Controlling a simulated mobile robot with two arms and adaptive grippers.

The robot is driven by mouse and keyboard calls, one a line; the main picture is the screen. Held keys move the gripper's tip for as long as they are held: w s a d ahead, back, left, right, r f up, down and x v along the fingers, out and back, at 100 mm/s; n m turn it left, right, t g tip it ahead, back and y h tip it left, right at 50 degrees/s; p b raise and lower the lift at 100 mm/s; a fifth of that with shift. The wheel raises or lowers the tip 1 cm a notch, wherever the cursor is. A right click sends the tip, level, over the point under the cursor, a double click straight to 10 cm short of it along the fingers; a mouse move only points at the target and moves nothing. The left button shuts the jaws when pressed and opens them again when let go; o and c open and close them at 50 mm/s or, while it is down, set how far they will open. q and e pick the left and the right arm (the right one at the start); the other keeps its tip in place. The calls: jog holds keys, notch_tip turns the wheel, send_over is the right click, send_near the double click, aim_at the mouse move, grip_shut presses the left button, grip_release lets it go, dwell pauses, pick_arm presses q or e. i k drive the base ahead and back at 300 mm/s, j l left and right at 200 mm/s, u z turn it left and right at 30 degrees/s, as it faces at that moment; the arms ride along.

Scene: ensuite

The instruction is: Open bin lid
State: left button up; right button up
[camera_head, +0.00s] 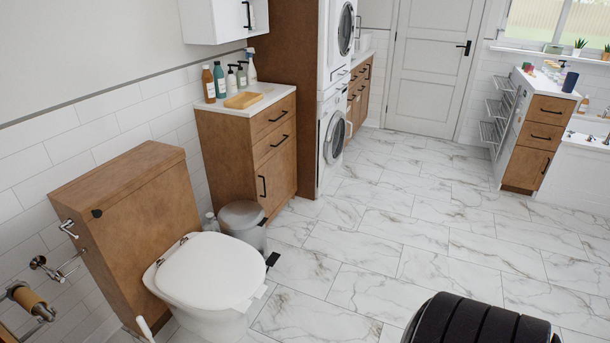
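A small pedal bin (250,236) stands on the floor between the toilet and the wooden cabinet. Its round grey lid (241,213) lies on top and looks closed. A dark pedal (272,259) sticks out low at its front right, close to the toilet. The toilet hides the lower left part of the bin. Neither of my grippers can be seen in the head view.
The toilet (212,272), lid down, stands directly in front of the bin. A wooden cabinet (250,150) with several bottles on top is behind it. Stacked white machines (332,130) stand further back. The marble floor (400,235) to the right is clear.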

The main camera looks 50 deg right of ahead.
aim_at(239, 215)
jog(key=z, duration=1.3)
jog(key=i+l+u, duration=0.2)
jog(key=i+l, duration=0.1)
jog(key=i, duration=0.05)
